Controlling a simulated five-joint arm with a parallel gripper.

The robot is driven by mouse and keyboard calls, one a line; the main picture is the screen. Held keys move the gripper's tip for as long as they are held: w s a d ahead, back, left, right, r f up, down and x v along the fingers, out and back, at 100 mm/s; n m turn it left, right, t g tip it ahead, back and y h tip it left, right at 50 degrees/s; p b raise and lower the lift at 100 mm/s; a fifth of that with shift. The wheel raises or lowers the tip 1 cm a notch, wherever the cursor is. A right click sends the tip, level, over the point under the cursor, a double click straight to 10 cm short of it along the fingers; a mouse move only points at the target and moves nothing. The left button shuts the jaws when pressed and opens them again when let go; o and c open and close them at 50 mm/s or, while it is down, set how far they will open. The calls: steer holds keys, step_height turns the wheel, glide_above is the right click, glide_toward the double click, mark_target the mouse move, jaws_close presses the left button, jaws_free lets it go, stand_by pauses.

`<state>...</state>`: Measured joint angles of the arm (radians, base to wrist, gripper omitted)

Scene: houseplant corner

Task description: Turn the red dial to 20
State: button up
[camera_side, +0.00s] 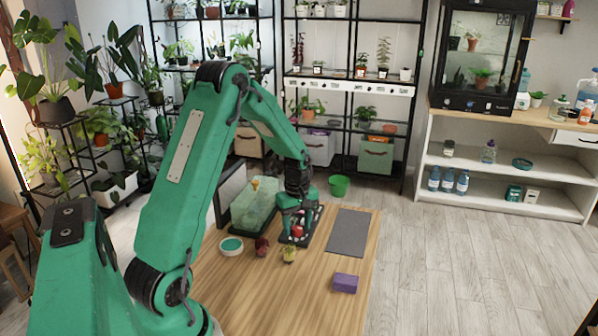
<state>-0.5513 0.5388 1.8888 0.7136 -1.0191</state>
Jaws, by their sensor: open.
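The red dial (297,231) shows as a small red spot on a dark panel (314,226) near the back of the wooden table. My gripper (296,223) points down at the dial from above, with its open fingers close around or just over it. I cannot tell whether the fingers touch the dial. The dial's markings and pointer are too small and too covered to read, so its setting is not visible.
On the wooden table (290,310), a dark red item (262,247) and a yellow-green item (289,255) stand just in front of the panel. A round white-and-green dish (231,246), glass tank (250,207), grey mat (349,232) and purple block (345,283) are nearby. The front is clear.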

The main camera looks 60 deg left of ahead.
steer(key=shift+f, duration=0.2)
steer(key=c, duration=1)
steer(key=shift+m, duration=0.4)
steer(key=m, duration=0.3)
steer(key=shift+m, duration=2)
